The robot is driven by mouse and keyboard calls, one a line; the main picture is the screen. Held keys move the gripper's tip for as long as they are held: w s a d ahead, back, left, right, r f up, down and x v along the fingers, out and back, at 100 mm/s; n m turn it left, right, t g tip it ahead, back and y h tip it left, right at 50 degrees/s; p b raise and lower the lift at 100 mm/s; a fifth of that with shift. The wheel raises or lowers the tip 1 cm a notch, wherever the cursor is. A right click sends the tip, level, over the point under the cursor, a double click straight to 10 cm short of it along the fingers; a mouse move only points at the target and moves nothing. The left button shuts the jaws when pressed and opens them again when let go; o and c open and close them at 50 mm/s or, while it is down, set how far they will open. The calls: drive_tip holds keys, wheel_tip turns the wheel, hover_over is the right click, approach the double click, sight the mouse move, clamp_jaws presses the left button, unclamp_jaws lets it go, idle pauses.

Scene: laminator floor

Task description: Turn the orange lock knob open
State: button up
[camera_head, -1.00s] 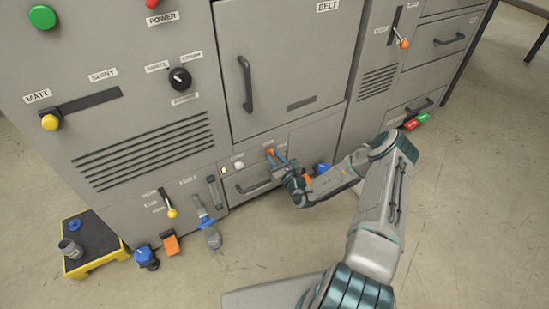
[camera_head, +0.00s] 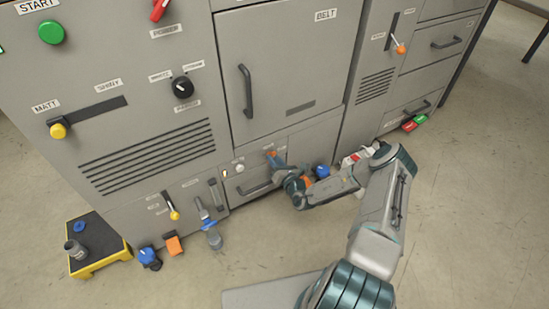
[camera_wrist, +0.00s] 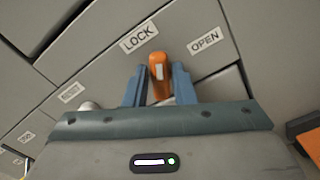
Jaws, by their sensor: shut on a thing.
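The orange lock knob (camera_wrist: 158,75) stands out from the grey machine front in the wrist view, with a pale mark on its face. The LOCK label (camera_wrist: 139,36) is to its upper left and the OPEN label (camera_wrist: 205,40) to its upper right. The knob points up between the two labels. My gripper (camera_wrist: 159,88) is shut on the knob, one blue-grey finger on each side. In the head view the knob (camera_head: 271,154) shows small, low on the machine, with my gripper (camera_head: 277,161) at it. The fingers partly hide it there.
A drawer with a dark handle (camera_head: 256,188) lies just below the knob, and a white knob (camera_head: 239,169) to its left. A blue item (camera_head: 322,171) is on the floor close by my arm. The yellow-edged platform (camera_head: 100,262) stands at left. Open floor lies in front.

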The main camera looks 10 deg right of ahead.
drive_tip(key=m, duration=0.4)
drive_tip(key=m+p, duration=0.1)
drive_tip(key=m, duration=0.7)
drive_tip(key=shift+s+f+p, duration=0.1)
drive_tip(key=shift+f+p, duration=0.2)
drive_tip(key=shift+f, duration=0.1)
idle(0.3)
drive_tip(key=o, duration=1)
drive_tip(key=shift+d, duration=0.15)
drive_tip(key=shift+r, duration=0.1)
drive_tip(key=p+v, duration=0.3)
drive_tip(key=v, duration=1)
drive_tip(key=shift+s+d, duration=0.1)
drive_tip(key=shift+s, duration=0.25)
